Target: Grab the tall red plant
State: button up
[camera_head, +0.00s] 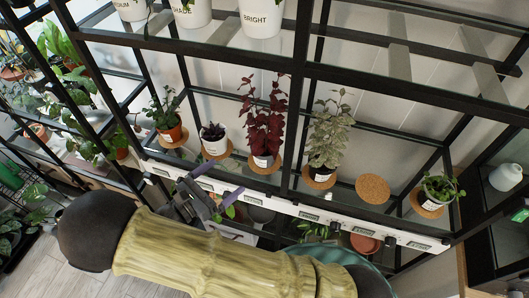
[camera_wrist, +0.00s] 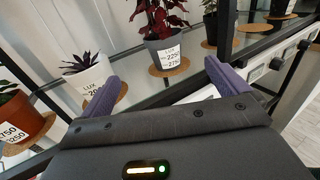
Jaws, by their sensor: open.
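The tall red plant (camera_head: 267,122) has dark red leaves and stands upright in a small pot on a round cork mat on a glass shelf. In the wrist view the red plant (camera_wrist: 163,20) shows its lower leaves and a grey pot with a white LUX label; its top is cut off.
A small dark succulent in a white pot (camera_head: 215,146) stands just left of the red plant. A pale-leaved plant (camera_head: 328,135) stands to its right, behind a black upright post (camera_head: 297,90). An empty cork mat (camera_head: 372,189) lies farther right. A white label rail (camera_head: 260,187) runs along the shelf front.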

jog(key=p, duration=0.2)
send_near(265, 147)
jog(key=x, duration=0.3)
jog(key=shift+w+d+r, duration=0.1)
jog(key=shift+w+r, duration=0.1)
jog(key=shift+w, duration=0.25)
jog(key=shift+w+d+f, duration=0.1)
jog(key=shift+w+d, duration=0.1)
jog(key=x, duration=0.1)
jog(key=p+x, duration=0.1)
jog(key=x, duration=0.1)
jog(key=p+x, duration=0.1)
jog(key=shift+s+d, duration=0.1)
jog(key=shift+d, duration=0.4)
jog(key=shift+w+d, duration=0.25)
jog(key=shift+d, duration=0.05)
jog(key=shift+a, duration=0.1)
jog(key=shift+f, duration=0.1)
jog(key=shift+s, duration=0.1)
